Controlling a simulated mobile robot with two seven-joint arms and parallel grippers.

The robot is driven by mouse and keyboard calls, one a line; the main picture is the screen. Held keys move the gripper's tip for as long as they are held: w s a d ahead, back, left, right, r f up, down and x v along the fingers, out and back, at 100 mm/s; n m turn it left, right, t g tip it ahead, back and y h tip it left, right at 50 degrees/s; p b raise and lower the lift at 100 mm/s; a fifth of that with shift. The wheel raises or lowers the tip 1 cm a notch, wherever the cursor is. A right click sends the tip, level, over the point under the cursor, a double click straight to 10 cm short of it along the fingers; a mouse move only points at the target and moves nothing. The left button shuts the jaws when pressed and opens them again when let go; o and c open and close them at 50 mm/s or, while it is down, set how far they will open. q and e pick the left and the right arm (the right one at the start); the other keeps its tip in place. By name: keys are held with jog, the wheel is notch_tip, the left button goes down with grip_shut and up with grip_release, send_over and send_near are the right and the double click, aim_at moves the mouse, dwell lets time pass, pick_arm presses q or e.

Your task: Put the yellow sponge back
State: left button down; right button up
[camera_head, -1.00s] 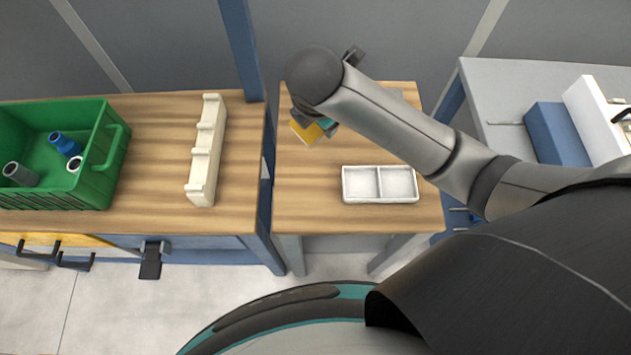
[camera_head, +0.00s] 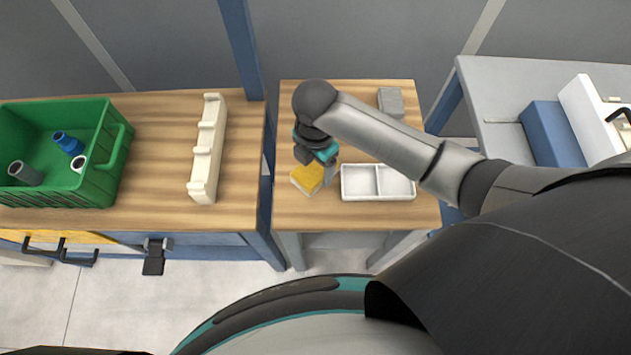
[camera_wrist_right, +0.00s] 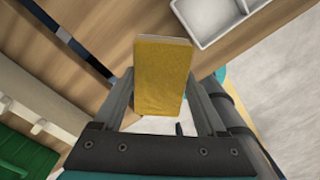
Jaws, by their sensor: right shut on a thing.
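The yellow sponge (camera_head: 308,178) is in my right gripper (camera_head: 318,170), above the small wooden table, just left of the white tray. In the right wrist view the sponge (camera_wrist_right: 162,76) sits between the two fingers of the gripper (camera_wrist_right: 163,100), which are shut on it. The white two-compartment tray (camera_head: 379,198) looks empty; its corner also shows at the top of the right wrist view (camera_wrist_right: 207,40). I cannot tell how high the sponge is above the table. My left gripper is not in view.
A grey block (camera_head: 391,101) lies at the back right of the small table (camera_head: 290,215). On the left table stand a cream notched rack (camera_head: 206,150) and a green crate (camera_head: 100,185) with several pipe pieces. A grey table with a blue box (camera_head: 553,133) is at right.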

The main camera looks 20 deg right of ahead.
aim_at(315, 167)
notch_tip(315, 167, down, 8)
jog(key=shift+r+b, duration=0.2)
jog(key=shift+b, duration=0.6)
jog(key=o, duration=1.1)
jog(key=shift+o, duration=0.2)
notch_tip(315, 167, up, 11)
jog(key=p, duration=0.2)
jog(key=shift+w+p, duration=0.1)
jog(key=shift+p, duration=0.25)
jog(key=shift+r, duration=0.55)
